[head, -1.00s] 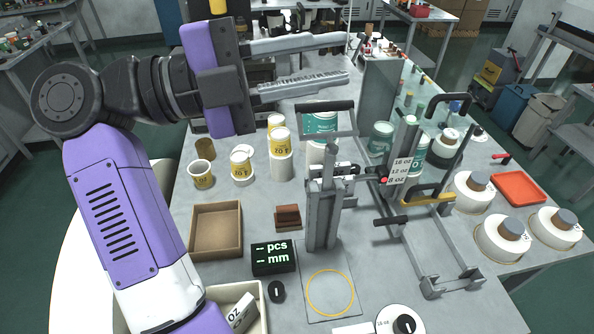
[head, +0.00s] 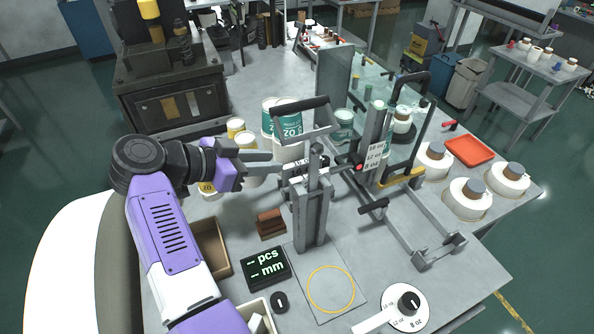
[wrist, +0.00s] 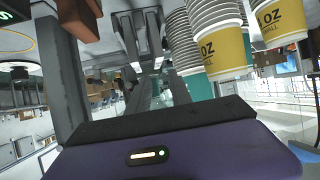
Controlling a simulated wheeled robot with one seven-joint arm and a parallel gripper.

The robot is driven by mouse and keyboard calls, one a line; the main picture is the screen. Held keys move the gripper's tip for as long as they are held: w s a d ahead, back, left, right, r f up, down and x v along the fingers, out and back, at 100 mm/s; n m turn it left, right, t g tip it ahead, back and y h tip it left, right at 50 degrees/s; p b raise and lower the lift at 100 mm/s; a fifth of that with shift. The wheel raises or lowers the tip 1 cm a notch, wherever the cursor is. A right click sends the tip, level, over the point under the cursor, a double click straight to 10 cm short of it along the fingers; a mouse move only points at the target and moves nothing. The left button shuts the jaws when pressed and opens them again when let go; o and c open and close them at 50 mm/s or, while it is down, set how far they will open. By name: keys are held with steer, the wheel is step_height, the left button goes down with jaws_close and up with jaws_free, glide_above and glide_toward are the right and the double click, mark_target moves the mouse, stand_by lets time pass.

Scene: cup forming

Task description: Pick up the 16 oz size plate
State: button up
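A small white plate with dark lettering (head: 318,163) sits at the upright grey press (head: 311,205) in the head view. Its lettering seems to begin with 16 but is too small to read surely. My gripper (head: 284,161) is just left of the press, its fingers pointing right towards that plate. Whether the fingertips touch the plate cannot be told. White pieces (head: 257,324) lie in a bin at the bottom edge, mostly cut off.
Yellow-labelled cup stacks (head: 247,150) stand behind my gripper, and they rise close beside the fingers in the wrist view (wrist: 212,40). Green-labelled cups (head: 270,118) stand behind the press. A brown block (head: 270,223), a black display (head: 265,268) and a dial (head: 408,303) are in front.

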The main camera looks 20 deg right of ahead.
mark_target(300, 162)
steer(key=p+x, duration=0.2)
steer(key=x, duration=0.6)
steer(key=shift+d+f, duration=0.1)
steer(key=shift+f, duration=0.05)
steer(key=shift+s, duration=0.1)
steer(key=shift+c, duration=0.4)
jaws_close()
stand_by(0.8)
